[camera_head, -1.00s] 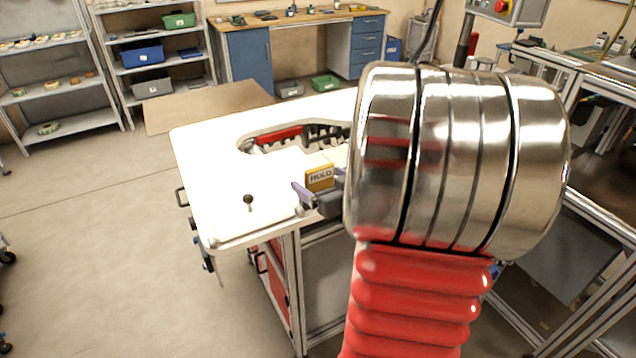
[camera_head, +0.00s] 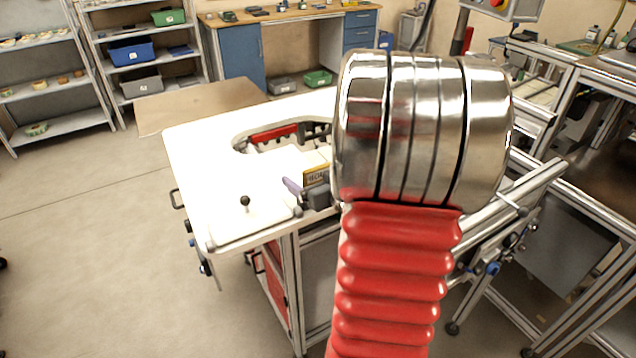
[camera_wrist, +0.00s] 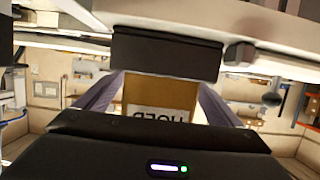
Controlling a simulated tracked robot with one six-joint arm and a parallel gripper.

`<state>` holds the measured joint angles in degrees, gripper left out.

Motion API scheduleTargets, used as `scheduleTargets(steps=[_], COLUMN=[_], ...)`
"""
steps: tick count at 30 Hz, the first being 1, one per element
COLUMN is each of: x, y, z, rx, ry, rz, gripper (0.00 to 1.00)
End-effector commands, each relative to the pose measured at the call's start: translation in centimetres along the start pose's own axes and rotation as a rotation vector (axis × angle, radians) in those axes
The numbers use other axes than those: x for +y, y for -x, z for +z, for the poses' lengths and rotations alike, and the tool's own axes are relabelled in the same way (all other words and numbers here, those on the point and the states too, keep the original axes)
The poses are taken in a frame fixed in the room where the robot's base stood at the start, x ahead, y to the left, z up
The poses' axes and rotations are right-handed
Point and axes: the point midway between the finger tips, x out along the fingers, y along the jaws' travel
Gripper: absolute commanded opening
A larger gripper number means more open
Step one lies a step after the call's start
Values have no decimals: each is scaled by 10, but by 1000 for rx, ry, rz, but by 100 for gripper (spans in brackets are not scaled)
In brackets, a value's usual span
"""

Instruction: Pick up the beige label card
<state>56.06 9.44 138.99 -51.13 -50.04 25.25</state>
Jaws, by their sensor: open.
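A tan-yellow label card (camera_wrist: 160,92) with a white strip and dark print stands between my gripper's fingers in the wrist view. The print looks upside down and its lower part is cut off by my gripper's body. My gripper (camera_wrist: 160,82) is open, with one purple finger on each side of the card; I cannot tell whether either touches it. In the head view the card (camera_head: 315,175) shows small beside one purple finger, above the white table (camera_head: 195,155). My own arm hides its right side and the other finger.
The white table has a curved cutout with a red part (camera_head: 273,133) and dark slots. A black-knobbed lever (camera_head: 245,202) stands near its front left. Metal frames (camera_head: 560,170) stand at right.

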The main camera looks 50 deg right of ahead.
Motion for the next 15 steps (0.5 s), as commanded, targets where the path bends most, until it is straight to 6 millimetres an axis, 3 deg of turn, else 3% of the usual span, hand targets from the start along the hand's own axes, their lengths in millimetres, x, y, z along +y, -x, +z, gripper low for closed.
scheduleTargets(steps=[6, 15], x=[1, 1], y=[0, 1], z=[0, 0], rx=[0, 0], ry=[0, -1], rz=[1, 2], gripper=[87, 66])
